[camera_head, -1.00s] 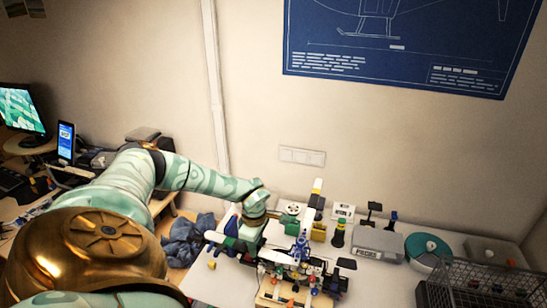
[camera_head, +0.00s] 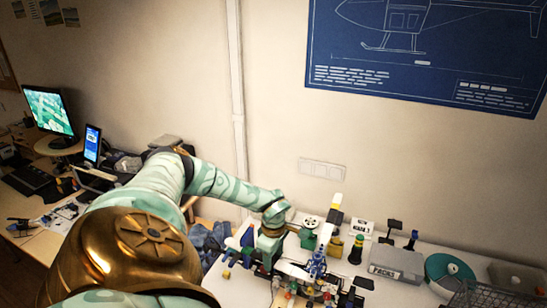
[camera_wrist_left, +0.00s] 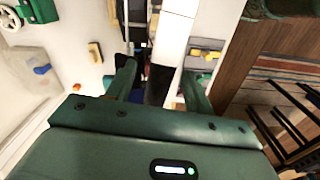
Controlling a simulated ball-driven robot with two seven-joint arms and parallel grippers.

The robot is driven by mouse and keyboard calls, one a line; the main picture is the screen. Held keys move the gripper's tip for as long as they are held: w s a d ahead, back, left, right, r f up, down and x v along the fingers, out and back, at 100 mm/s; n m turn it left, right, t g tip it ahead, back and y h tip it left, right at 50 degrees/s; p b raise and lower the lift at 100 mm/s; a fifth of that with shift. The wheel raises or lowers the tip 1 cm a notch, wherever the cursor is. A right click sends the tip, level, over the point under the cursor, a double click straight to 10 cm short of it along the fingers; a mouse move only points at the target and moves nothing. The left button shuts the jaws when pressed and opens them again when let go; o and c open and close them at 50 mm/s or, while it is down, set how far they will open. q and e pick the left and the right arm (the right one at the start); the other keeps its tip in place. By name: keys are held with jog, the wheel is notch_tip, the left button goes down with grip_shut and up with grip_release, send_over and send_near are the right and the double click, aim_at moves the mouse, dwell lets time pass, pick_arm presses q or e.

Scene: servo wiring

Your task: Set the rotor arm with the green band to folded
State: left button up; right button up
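The drone-like assembly (camera_head: 317,264) with several rotor arms sits on the white table. The green band is not clear there. My right gripper is out of view.
A grey box (camera_head: 397,262), a teal round container (camera_head: 449,272) and a wire basket (camera_head: 490,296) stand to the right. Blue cloth (camera_head: 208,240) lies left of the table.

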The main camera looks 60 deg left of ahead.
aim_at(273, 260)
pick_arm(q)
notch_tip(273, 260, up, 16)
jog(key=shift+r, duration=0.2)
dwell(0.8)
